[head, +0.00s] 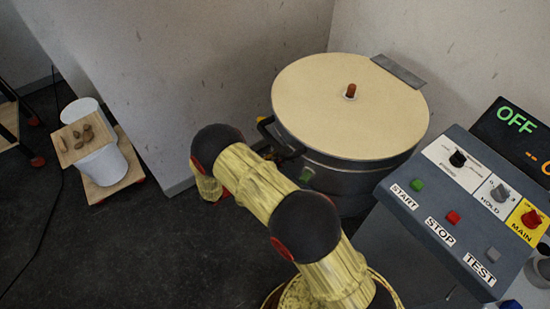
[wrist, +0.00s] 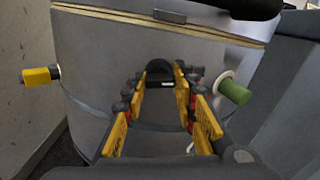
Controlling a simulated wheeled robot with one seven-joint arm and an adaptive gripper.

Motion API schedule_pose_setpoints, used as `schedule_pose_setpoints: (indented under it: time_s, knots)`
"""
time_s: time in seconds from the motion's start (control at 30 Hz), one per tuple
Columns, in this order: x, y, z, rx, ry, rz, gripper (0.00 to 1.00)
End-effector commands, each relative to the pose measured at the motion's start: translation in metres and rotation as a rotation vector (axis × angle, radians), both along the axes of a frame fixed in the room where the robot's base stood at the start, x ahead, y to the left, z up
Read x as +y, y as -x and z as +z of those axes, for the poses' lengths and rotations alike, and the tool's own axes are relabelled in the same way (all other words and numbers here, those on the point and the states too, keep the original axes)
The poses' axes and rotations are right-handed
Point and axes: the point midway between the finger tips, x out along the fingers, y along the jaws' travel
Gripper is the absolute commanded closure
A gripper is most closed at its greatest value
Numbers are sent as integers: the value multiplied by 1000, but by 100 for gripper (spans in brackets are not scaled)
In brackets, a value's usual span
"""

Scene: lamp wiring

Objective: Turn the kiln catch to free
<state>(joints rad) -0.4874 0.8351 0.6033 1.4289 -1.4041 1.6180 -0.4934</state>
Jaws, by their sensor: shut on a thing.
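The kiln (head: 350,110) is a round grey drum with a cream lid, and its curved front wall (wrist: 90,60) fills much of the wrist view. The kiln catch (wrist: 160,70), a small black piece with a pale mark, stands at the middle of that wall. My gripper (wrist: 160,84) has its yellow fingers on either side of the catch and is shut on it. In the head view the gripper is mostly hidden behind my arm, low at the kiln's left side. Whether the catch points to free cannot be read.
A green peg (wrist: 235,91) sticks out right of the catch and a yellow-ended peg (wrist: 40,76) left. A control panel (head: 455,215) stands right of the kiln. A white bucket (head: 103,165) sits at the far left. The dark floor between is clear.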

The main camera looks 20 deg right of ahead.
Motion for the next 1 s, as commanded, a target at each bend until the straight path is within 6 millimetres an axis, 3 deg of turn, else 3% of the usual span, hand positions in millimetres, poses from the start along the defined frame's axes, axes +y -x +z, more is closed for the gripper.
schedule_pose_setpoints:
  time_s: [0.4, 1.0]
  knots:
    - [0, 1, -3, -191, -65, 0, 98]
    - [0, 1, -3, -224, -76, 0, 98]
